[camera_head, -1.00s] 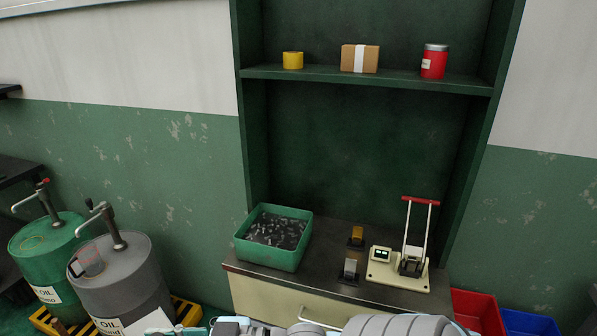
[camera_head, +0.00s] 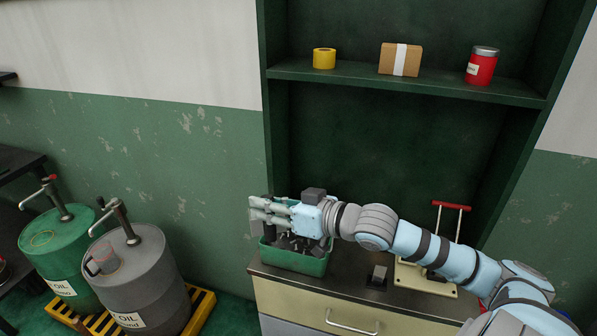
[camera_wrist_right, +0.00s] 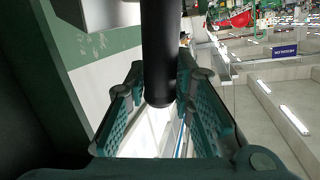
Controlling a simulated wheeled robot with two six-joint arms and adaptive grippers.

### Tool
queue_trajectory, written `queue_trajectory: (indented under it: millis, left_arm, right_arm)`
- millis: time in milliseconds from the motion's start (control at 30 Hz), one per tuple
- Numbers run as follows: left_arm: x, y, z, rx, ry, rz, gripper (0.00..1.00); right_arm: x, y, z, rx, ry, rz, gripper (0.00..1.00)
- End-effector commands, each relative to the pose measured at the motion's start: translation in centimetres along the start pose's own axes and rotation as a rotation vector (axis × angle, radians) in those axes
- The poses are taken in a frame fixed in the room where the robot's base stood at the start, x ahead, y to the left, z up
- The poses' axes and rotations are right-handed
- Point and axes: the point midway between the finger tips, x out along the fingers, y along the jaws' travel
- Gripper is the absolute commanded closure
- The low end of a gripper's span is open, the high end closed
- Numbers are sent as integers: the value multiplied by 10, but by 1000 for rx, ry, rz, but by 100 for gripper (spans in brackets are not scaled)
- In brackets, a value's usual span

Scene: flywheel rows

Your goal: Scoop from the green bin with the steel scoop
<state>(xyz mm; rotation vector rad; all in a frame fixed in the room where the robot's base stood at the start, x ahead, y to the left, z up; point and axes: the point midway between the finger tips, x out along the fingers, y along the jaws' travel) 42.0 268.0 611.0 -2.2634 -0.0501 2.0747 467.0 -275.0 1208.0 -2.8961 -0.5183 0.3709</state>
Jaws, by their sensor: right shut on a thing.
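The green bin (camera_head: 300,265) stands at the left end of the worktop, with dark and grey small parts in it. My right gripper (camera_head: 268,214) is above the bin's left part, its arm reaching in from the right. It is shut on a black handle (camera_head: 269,236). In the right wrist view the black handle (camera_wrist_right: 160,60) stands between the teal fingers. I cannot make out the scoop's metal head; the gripper, the wrist and the bin hide that area. My left gripper is not in view.
A small grey piece (camera_head: 377,278) stands on the worktop (camera_head: 350,272), right of the bin. A cream lever device (camera_head: 425,283) stands behind my arm. The shelf above holds a yellow roll (camera_head: 324,58), a carton (camera_head: 400,59) and a red can (camera_head: 482,66). Oil drums (camera_head: 140,275) stand left.

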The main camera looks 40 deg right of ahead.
Motion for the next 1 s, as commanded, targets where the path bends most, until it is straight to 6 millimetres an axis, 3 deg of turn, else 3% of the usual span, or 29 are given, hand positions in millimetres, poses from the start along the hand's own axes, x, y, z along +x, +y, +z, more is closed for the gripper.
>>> queue_trajectory:
  millis: [33, 100, 200, 300, 800, 1000]
  left_arm:
    - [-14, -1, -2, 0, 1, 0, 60]
    - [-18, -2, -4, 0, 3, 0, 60]
    - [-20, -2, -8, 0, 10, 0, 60]
    - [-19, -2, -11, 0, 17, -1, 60]
    - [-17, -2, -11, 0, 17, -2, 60]
    - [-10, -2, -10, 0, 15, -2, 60]
  right_arm:
    - [1, 21, -19, 30, -7, 48, 100]
    - [3, 52, -24, 89, -22, 120, 100]
    - [2, 86, -18, 167, -41, 212, 100]
    - [0, 103, -8, 228, -58, 273, 100]
    - [-1, 108, -1, 268, -75, 306, 100]
    - [2, 111, 12, 269, -75, 305, 100]
